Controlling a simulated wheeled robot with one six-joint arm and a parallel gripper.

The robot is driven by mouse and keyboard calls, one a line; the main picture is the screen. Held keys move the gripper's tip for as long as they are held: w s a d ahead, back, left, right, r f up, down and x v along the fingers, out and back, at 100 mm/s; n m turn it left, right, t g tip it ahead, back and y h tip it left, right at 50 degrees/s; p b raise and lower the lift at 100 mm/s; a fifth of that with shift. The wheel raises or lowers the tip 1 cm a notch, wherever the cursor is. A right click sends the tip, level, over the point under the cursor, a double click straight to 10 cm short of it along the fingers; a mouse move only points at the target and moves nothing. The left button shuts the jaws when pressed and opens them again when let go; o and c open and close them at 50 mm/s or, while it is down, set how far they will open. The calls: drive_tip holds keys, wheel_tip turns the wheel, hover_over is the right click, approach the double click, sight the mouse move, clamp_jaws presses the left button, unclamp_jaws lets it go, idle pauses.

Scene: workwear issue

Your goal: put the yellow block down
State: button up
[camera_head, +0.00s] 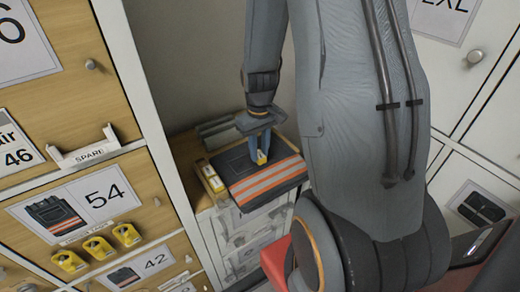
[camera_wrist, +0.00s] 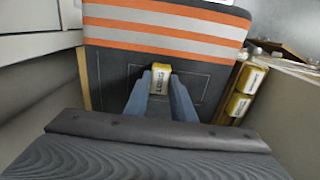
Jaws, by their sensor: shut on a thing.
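The yellow block (camera_head: 262,158) has a pale label, which shows in the wrist view (camera_wrist: 161,78). My gripper (camera_head: 257,155) is shut on it, with a blue-grey finger on each side in the wrist view (camera_wrist: 161,92). The block is over the dark folded garment (camera_head: 241,167), beside its orange and grey stripes. The stripes lie across the top of the wrist view, on the same garment (camera_wrist: 115,72). I cannot tell whether the block touches the cloth.
The garment lies on a low cabinet (camera_head: 228,240) with pale drawers. Yellow labelled blocks (camera_head: 211,177) stand in a narrow row beside it. Several yellow blocks (camera_head: 98,248) sit on the drawer fronts at left. White lockers (camera_head: 465,150) stand at right.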

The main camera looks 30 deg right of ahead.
sight(259, 155)
drive_tip(key=shift+f, duration=0.15)
drive_tip(key=o, duration=1)
wheel_tip(259, 155, up, 12)
drive_tip(key=b, duration=0.2)
drive_tip(key=shift+t, duration=0.5)
drive_tip(key=s+a+f, duration=0.1)
drive_tip(key=s+a, duration=0.2)
drive_tip(key=a, duration=0.1)
drive_tip(key=s+a, duration=0.2)
drive_tip(key=a, duration=0.2)
drive_tip(key=s+a+f, duration=0.1)
drive_tip(key=s+a, duration=0.2)
drive_tip(key=a, duration=0.1)
drive_tip(key=shift+s+a+f, duration=0.3)
drive_tip(key=shift+a+f, duration=0.05)
